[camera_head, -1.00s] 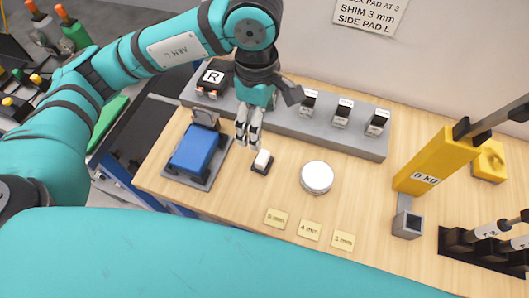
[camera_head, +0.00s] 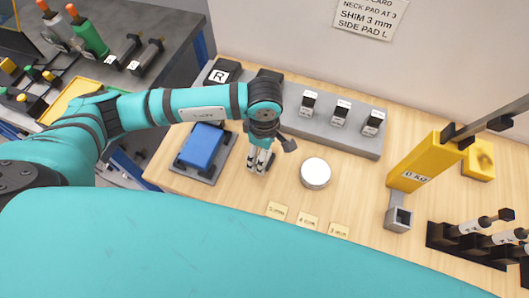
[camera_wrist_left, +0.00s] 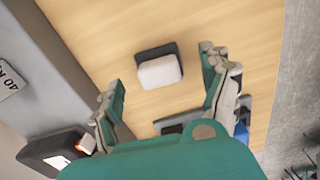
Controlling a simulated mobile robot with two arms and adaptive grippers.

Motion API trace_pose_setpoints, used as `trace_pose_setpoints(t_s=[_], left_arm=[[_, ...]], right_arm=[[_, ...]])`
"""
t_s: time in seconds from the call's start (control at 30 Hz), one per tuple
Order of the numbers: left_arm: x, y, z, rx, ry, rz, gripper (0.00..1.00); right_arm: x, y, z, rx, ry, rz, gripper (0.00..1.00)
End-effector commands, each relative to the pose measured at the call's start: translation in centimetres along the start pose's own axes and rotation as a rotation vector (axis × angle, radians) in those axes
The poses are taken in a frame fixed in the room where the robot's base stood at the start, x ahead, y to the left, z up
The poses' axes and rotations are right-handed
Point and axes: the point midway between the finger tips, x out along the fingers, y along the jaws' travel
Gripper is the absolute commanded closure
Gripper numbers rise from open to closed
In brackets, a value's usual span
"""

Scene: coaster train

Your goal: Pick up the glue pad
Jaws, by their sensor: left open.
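A small white block on a black base, which looks like the glue pad (camera_wrist_left: 160,72), lies on the wooden table in the left wrist view. It appears ahead of and between my left gripper's two spread fingers, not touching them. In the head view my left gripper (camera_head: 260,163) points down over that spot, and its fingers hide the pad. The gripper is open and empty. My right gripper is not in view.
A blue block on a grey plate (camera_head: 202,147) stands left of the gripper. A round white disc (camera_head: 316,173) is to its right. A grey rail (camera_head: 335,137) with several small blocks runs behind. Yellow labelled tags (camera_head: 307,221) lie in front, and a yellow scale (camera_head: 417,162) stands right.

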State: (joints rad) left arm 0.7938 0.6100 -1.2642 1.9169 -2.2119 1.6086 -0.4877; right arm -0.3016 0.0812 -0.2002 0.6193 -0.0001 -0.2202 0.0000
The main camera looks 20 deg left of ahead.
Motion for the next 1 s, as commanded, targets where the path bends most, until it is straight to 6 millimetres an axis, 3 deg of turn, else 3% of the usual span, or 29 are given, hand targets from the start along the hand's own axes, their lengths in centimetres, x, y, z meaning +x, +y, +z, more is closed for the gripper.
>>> trace_pose_setpoints(t_s=[0.03, 0.2, 0.43, 0.9, 1.0], left_arm=[[0.5, 0.0, 0.1, -0.002, 0.001, -0.005, 0.20], [2.2, 0.0, 0.0, 0.000, 0.000, -0.001, 0.20], [2.4, 0.1, 0.1, 0.000, -0.001, 0.000, 0.20], [2.3, 0.1, 0.0, 0.000, -0.001, 0.001, 0.82], [2.3, 0.1, 0.0, 0.000, -0.001, 0.001, 0.83]], right_arm=[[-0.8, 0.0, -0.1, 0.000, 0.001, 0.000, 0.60], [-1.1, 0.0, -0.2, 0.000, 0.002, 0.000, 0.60], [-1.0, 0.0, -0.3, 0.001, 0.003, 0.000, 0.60], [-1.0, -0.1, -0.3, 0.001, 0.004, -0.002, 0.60], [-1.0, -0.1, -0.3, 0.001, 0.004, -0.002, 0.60]])
